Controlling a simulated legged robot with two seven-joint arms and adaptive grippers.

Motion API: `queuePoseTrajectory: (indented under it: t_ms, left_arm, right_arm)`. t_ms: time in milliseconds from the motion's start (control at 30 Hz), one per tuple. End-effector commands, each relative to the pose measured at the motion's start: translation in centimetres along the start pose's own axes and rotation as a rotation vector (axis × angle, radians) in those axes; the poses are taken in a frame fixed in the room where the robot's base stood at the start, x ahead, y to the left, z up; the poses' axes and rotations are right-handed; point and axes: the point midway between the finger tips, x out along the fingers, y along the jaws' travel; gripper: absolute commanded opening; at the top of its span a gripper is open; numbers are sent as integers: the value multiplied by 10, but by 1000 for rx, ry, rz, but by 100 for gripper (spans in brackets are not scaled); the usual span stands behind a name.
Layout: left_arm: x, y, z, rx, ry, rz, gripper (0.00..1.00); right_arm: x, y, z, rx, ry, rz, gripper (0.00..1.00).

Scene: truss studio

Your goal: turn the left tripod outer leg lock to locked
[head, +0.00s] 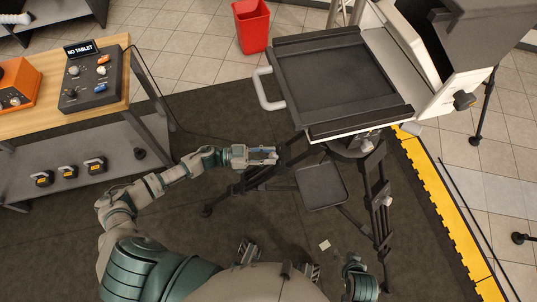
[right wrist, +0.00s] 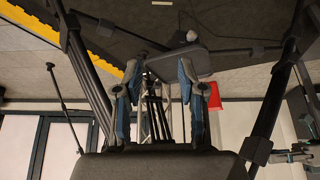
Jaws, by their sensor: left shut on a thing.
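The black tripod (head: 368,185) stands under a large console with a flat dark panel in the head view. Its left leg (head: 232,190) slants down to the left. My left gripper (head: 272,155) reaches this leg from the left and is shut on the left outer leg lock, which its fingers mostly hide. I cannot tell the lock's lever position. My right gripper (head: 354,264) is low at the right of my body. In the right wrist view its blue fingers (right wrist: 158,72) are apart with nothing held between them; dark legs and struts show beyond.
A wooden bench (head: 60,128) with a control box (head: 92,78) stands at the left. The console's white handle (head: 264,90) overhangs near my left gripper. A small dark tray (head: 321,186) sits between the legs. A red bin (head: 252,27) stands behind. Yellow edging (head: 440,213) borders the mat.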

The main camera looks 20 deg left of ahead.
Motion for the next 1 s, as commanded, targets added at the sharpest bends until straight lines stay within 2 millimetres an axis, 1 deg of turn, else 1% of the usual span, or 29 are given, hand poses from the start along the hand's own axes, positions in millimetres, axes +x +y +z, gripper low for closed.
queuePoseTrajectory:
  t_ms: [33,200,600,800,1000]
  left_arm:
    - [-1,-4,1,39,-1,17,0]
    - [-1,-4,0,177,-2,104,0]
    - [-1,-5,0,497,-3,308,0]
    - [0,-5,-1,658,-3,411,0]
    - [0,-5,-2,813,-4,511,0]
  right_arm:
    - [3,-1,-4,-1,25,-2,40]
    - [9,-4,-24,-4,129,-8,40]
    - [12,-10,-68,-7,362,-23,40]
    - [10,-13,-85,-7,457,-30,40]
    - [7,-15,-97,-6,529,-36,40]
